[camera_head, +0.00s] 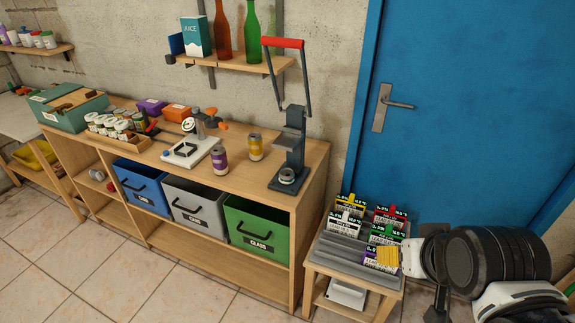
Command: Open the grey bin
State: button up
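The grey bin (196,208) sits in the middle of three bins on the shelf under the wooden workbench top. It has a dark handle (187,208) and a dark label on its front, and its front is roughly flush with the neighbouring bins. My gripper (432,270) is at the lower right, beside the small stand and well away from the grey bin. My arm's white and black links are behind it. The fingers are not clear enough to tell whether they are open or shut.
A blue bin (142,187) and a green bin (257,230) flank the grey one. The workbench (312,160) carries cans, a lever press (291,150) and boxes. A small stand (334,268) with labelled cards is near my arm. Tiled floor (185,295) in front is clear.

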aim_at(199, 207)
jog(key=u, duration=1.25)
